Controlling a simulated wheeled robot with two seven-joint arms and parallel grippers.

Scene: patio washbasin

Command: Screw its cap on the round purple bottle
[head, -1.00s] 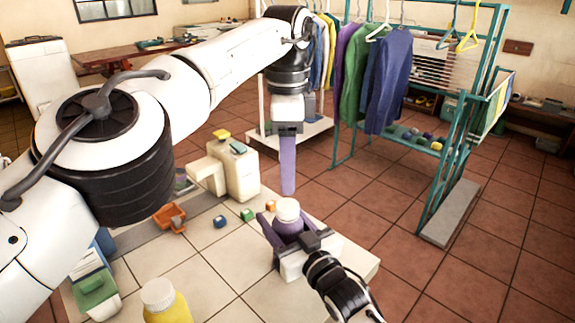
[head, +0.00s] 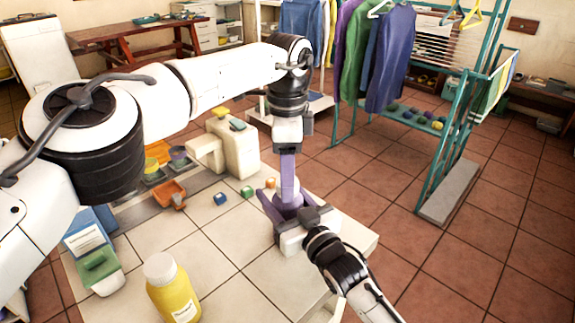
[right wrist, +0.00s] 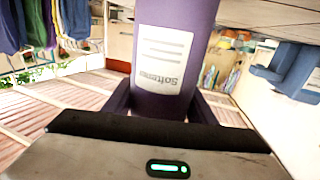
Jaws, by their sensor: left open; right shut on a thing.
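The round purple bottle (head: 290,208) stands upright on the tiled counter. In the right wrist view it fills the middle, with a white label (right wrist: 162,62); its top is out of that frame. My right gripper (head: 283,203) is shut on the bottle, one purple finger on each side. The pale cap (head: 299,186) is at the bottle's top, mostly hidden behind the left gripper's finger; whether it is threaded cannot be told. My left gripper (head: 288,188) points down from above, open, with its fingers at the cap. Whether they touch it is unclear.
A yellow bottle with a pale cap (head: 172,290) stands at the front left. Small cubes (head: 220,199), an orange scoop (head: 171,194) and a cream container (head: 238,150) are left of the bottle. The counter edge lies just to the right.

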